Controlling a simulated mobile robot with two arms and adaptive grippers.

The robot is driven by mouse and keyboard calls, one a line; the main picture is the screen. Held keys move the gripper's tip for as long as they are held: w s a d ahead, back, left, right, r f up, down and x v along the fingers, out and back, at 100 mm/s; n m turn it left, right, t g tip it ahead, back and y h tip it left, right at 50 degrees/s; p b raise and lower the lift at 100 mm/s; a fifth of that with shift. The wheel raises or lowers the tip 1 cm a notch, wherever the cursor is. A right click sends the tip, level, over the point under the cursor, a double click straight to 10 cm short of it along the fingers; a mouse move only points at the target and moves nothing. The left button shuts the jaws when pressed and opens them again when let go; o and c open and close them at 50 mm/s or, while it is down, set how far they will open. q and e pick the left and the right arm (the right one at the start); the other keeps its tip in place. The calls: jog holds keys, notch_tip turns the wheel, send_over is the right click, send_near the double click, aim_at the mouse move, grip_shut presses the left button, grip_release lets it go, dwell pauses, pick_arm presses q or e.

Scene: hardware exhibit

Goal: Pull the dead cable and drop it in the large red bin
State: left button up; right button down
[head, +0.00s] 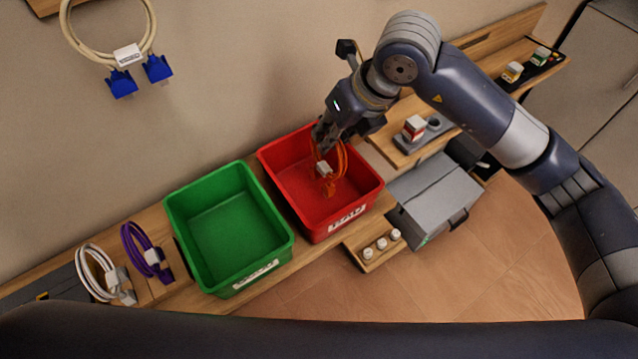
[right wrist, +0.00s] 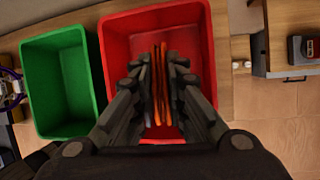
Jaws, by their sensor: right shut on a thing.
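An orange cable (head: 341,160) with a white label hangs from my right gripper (head: 322,142), over and partly inside the large red bin (head: 290,190). I cannot tell whether the cable touches the bin floor. My left gripper is not in view.
A green bin (head: 222,225) stands empty left of the red one. White (head: 95,272) and purple (head: 140,250) coiled cables lie further left. A cable with blue connectors (head: 122,83) hangs on the wall. A grey box (head: 435,195) stands right of the red bin.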

jog(key=c, duration=1.5)
grip_release()
jog(key=shift+c, duration=0.2)
jog(key=v, duration=1.2)
jog(key=shift+s+a, duration=0.1)
